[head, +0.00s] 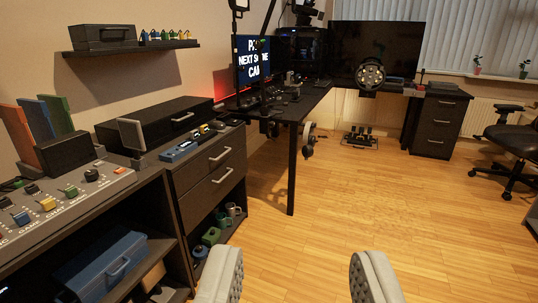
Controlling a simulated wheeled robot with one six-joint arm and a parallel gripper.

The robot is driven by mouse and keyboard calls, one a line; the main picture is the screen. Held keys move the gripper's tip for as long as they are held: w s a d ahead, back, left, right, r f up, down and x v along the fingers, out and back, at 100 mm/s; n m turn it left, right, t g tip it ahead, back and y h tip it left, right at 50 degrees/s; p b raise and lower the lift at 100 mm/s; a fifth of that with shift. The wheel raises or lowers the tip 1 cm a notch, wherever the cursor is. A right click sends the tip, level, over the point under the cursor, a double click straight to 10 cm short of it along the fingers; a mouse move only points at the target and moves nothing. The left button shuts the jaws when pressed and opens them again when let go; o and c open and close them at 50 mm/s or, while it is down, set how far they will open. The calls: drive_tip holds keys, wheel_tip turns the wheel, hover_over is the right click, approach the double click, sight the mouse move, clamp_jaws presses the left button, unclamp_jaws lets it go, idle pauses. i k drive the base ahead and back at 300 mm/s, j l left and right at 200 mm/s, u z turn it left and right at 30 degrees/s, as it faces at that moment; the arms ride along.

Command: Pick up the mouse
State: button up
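I cannot make out a mouse anywhere in the head view. The dark L-shaped desk (308,100) stands ahead, with many small items on it too small to tell apart. My gripper (297,272) shows at the bottom of the picture, its two grey fingers wide apart. It is open and nothing is between the fingers. Only wooden floor shows behind it, and it is far from the desk.
A dark drawer cabinet (210,180) and a shelf unit with a control panel (65,205) line the left side. A steering wheel (370,75) is at the far desk. Pedals (360,139) sit beneath. An office chair (512,140) stands right. The middle floor is clear.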

sight(213, 124)
drive_tip(key=i, duration=1.15)
drive_tip(key=i+u, duration=0.1)
drive_tip(key=i, duration=1)
drive_tip(key=i+l, duration=0.2)
drive_tip(key=i, duration=0.95)
